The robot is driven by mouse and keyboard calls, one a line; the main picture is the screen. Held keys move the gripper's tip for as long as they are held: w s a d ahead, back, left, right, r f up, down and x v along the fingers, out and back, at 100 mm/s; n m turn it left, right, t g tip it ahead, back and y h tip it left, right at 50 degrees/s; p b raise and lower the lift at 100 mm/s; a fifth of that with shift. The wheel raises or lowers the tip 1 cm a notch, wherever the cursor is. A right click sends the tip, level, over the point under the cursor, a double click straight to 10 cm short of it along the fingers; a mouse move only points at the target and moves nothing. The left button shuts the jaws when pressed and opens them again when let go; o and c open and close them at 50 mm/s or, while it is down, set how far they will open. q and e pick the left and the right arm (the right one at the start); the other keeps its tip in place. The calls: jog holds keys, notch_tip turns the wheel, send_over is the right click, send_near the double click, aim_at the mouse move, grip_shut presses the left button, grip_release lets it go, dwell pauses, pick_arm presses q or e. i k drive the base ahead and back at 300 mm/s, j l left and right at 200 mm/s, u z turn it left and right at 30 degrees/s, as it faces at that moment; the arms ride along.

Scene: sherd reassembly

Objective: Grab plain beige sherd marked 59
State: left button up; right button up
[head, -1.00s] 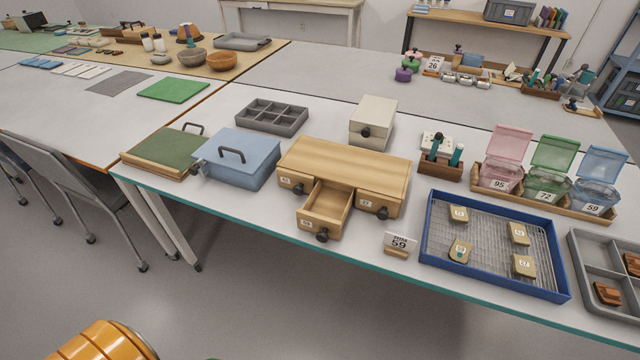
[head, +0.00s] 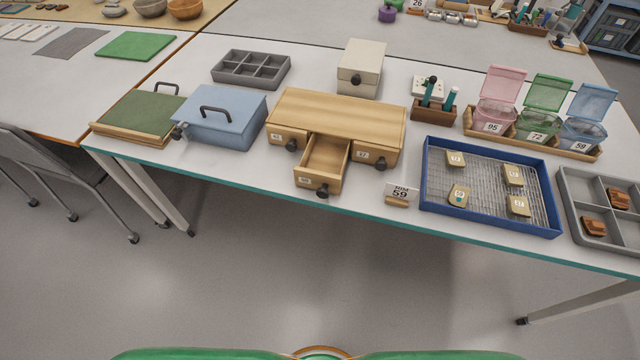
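Several beige sherds lie apart on a wire rack in a blue tray (head: 431,190). They are a back-left sherd (head: 455,158), a back-right sherd (head: 513,175), a front-left sherd (head: 459,196) and a front-right sherd (head: 518,206). Each carries a small white label. The front-left sherd shows a teal mark; the other three look plain. The label numbers are too small to read surely, so I cannot tell which is 59. A card reading 59 (head: 399,192) stands left of the tray. Neither gripper is in view.
A wooden drawer box (head: 340,113) has its middle drawer (head: 323,164) pulled out. Lidded bins in pink (head: 495,113), green (head: 539,122) and blue (head: 584,132) stand open behind the tray. A grey divided tray (head: 567,196) with brown pieces is at right.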

aim_at(458, 195)
jog(key=l+z, duration=0.1)
jog(key=z, duration=1)
